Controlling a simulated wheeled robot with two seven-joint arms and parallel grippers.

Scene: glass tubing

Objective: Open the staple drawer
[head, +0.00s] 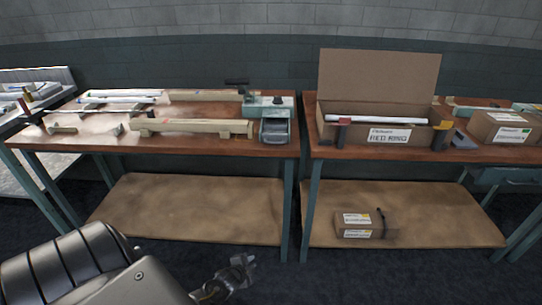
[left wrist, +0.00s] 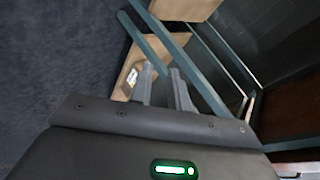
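A small teal machine (head: 269,105) stands at the right front corner of the left workbench, with a grey drawer-like bin (head: 275,132) on its front. I cannot tell whether this bin is the staple drawer or how far out it is. A teal drawer (head: 508,176) hangs under the right workbench at the far right and appears shut. My left gripper (head: 243,262) is low in front of the left bench, apart from both. In the left wrist view its two fingers (left wrist: 163,70) are apart with nothing seen between them. My right gripper is in neither view.
The left workbench (head: 215,145) carries tubes and wooden rails. The right workbench (head: 400,154) holds an open cardboard box (head: 345,131) with a white tube, and a closed box (head: 503,129). Lower shelves (head: 190,205) and teal legs (head: 308,215) stand ahead. The floor in front looks clear.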

